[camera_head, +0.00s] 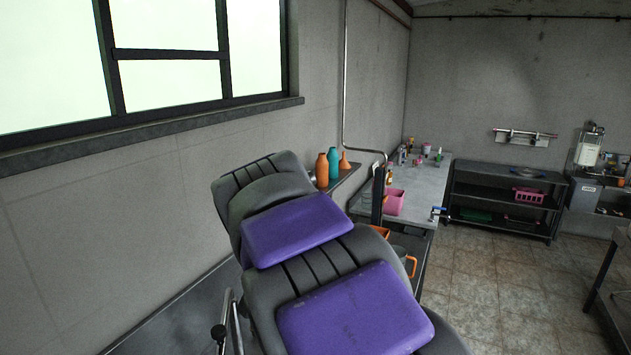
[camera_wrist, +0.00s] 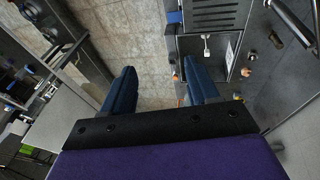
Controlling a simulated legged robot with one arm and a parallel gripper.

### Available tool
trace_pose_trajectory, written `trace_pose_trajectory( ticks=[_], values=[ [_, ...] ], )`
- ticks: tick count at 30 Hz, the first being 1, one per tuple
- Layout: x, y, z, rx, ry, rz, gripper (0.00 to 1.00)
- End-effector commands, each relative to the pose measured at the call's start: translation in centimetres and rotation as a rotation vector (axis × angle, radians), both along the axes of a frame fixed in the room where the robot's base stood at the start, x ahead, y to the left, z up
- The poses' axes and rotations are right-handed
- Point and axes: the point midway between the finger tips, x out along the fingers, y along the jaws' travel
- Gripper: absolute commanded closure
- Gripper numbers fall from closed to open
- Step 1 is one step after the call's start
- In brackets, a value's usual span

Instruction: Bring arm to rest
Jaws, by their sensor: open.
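My arm, grey with purple panels, fills the lower middle of the head view, and its far end is hidden there behind its own links. In the wrist view my gripper (camera_wrist: 160,92) shows as two dark blue fingers spread apart. It is open, with nothing between the fingers. Tiled floor shows below and between them.
A long counter (camera_head: 420,180) with a pink container (camera_head: 394,201) runs along the left wall. Orange and teal bottles (camera_head: 333,162) stand on a small wall shelf. A black shelf unit (camera_head: 504,200) stands at the back. The tiled floor (camera_head: 485,285) at right is clear.

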Motion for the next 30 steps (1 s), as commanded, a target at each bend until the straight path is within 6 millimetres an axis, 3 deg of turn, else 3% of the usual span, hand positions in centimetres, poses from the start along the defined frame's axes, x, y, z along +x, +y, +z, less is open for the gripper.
trace_pose_trajectory(
  ticks=[1,6,15,24,30],
  values=[
    [-1.2,-2.0,-0.9,0.005,0.026,0.005,0.41],
    [-5.4,-7.2,-3.7,0.038,0.109,0.064,0.41],
    [-15.2,-13.4,-10.2,0.141,0.233,0.199,0.41],
    [-25.2,-15.2,-17.4,0.254,0.311,0.362,0.41],
    [-28.4,-15.1,-19.8,0.291,0.327,0.425,0.41]
  ],
)
